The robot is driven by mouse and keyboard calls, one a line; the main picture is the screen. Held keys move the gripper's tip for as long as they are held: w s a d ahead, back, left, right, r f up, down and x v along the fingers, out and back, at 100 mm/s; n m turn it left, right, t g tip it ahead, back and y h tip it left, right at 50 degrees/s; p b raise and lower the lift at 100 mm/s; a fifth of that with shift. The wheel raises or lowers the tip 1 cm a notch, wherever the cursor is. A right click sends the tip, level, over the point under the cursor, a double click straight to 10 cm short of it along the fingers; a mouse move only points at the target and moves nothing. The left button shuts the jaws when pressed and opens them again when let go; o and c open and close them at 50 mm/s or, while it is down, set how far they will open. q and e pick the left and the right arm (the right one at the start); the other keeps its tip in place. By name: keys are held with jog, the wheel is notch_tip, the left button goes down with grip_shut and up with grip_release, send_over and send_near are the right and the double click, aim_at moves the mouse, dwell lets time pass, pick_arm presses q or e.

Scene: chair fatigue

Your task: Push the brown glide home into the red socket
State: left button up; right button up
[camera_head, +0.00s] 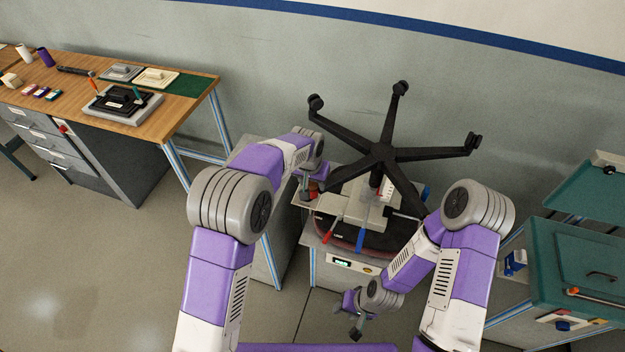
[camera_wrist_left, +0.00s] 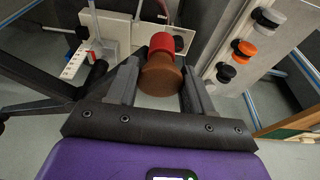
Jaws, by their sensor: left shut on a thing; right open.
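The brown glide (camera_wrist_left: 160,77) is between the two dark fingers of my left gripper (camera_wrist_left: 162,72) in the left wrist view, and the gripper is shut on it. The red socket (camera_wrist_left: 162,42) is right behind the glide and in line with it. The two look to be touching, but how deep the glide sits is hidden by the glide itself. In the head view my left gripper (camera_head: 311,186) is at the left side of the chair fixture, where the glide and socket are too small to make out. My right gripper (camera_head: 352,312) is open and empty, low in front of the bench.
An upturned black five-star chair base (camera_head: 382,153) stands on the fixture. A rail holds grey, orange (camera_wrist_left: 246,49) and black knobs right of the glide. A wooden workbench (camera_head: 180,85) is at left, a teal cabinet (camera_head: 580,265) at right. The floor at front left is clear.

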aim_at(311, 186)
pick_arm(q)
jog(key=o, duration=1.1)
jog(key=shift+c, duration=0.2)
jog(key=v, duration=0.7)
jog(key=shift+s+r, duration=0.1)
jog(key=shift+r, duration=0.15)
jog(key=shift+f, duration=0.1)
